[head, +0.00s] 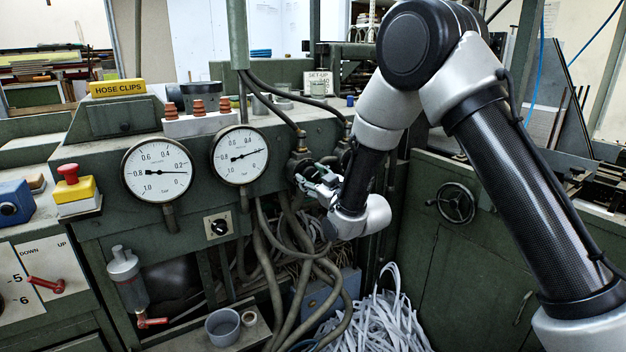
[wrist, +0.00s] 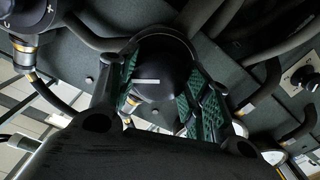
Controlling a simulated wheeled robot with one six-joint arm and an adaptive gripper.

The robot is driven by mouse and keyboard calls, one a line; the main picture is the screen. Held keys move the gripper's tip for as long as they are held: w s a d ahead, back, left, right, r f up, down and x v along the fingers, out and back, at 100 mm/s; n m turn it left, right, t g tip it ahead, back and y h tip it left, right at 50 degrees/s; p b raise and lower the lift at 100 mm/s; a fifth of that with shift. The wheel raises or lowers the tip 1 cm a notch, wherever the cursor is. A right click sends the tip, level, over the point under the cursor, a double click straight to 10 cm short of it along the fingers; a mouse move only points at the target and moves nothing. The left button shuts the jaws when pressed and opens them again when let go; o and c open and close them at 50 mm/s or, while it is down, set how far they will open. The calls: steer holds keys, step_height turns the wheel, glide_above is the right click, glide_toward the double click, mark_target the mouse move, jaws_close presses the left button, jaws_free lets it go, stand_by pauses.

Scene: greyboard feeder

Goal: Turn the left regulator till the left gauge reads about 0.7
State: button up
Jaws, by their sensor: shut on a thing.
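The left gauge (head: 145,180) is a round white dial on the green panel. Its needle points almost level to the right, close to the 0.2 mark. The left regulator (head: 298,164) is at the panel's right part, partly hidden by my gripper (head: 318,182). In the wrist view its dark round knob (wrist: 155,85) with a white line sits between the green-padded fingers of my gripper (wrist: 158,90). The fingers are shut on the knob from both sides. The right regulator (head: 345,150) is just to the right, partly behind my arm; its knob (wrist: 38,14) shows at the wrist view's upper left.
The right gauge (head: 245,168) has its needle pointing right and slightly up. Thick hoses (head: 272,250) hang below the regulators, close to my gripper. A selector switch (head: 218,226) is below the gauges. White strip scrap (head: 380,325) is piled below, and a handwheel (head: 456,203) is at right.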

steer(key=m, duration=0.4)
steer(key=shift+m, duration=0.3)
steer(key=m, duration=0.3)
steer(key=shift+m, duration=0.4)
steer(key=m, duration=2.1)
steer(key=shift+m, duration=0.4)
